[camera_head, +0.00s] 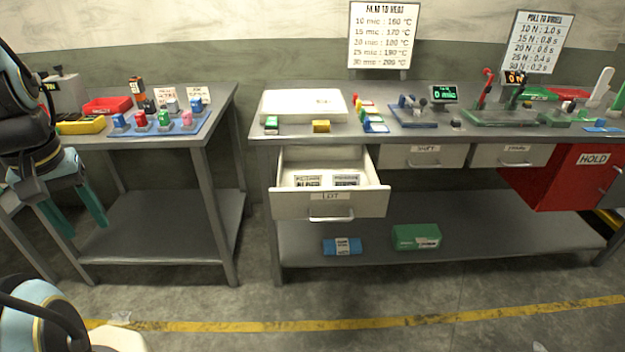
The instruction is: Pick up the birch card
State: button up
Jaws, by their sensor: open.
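Two pale printed cards lie in the open drawer marked LOT (290,206): a left card (307,181) and a right card (346,180). Two more white cards, a left one (165,95) and a right one (198,94), stand at the back of the left table. The print on all of them is too small for me to tell which is the birch card. My gripper (80,226) hangs at the far left in front of the left table, with its teal fingers apart and nothing between them. It is well away from the drawer.
The right bench (430,134) carries a white box (303,106), small coloured blocks and devices. A red HOLD cabinet (567,178) hangs at right. A blue pack (342,246) and a green box (416,236) lie on the lower shelf. The floor in front is mostly clear.

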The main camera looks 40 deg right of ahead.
aim_at(338, 178)
jog(key=k+l+u, duration=0.15)
jog(key=l+u, duration=0.15)
jog(key=u, duration=0.2)
jog(key=k+l+u, duration=0.25)
jog(key=u, duration=0.25)
jog(key=k+l+u, duration=0.1)
jog(key=k+l, duration=0.2)
jog(key=k, duration=0.15)
jog(key=k+l+u, duration=0.15)
jog(key=k, duration=0.35)
jog(key=k+l+u, duration=0.1)
jog(key=k+l, duration=0.2)
jog(key=k, duration=0.2)
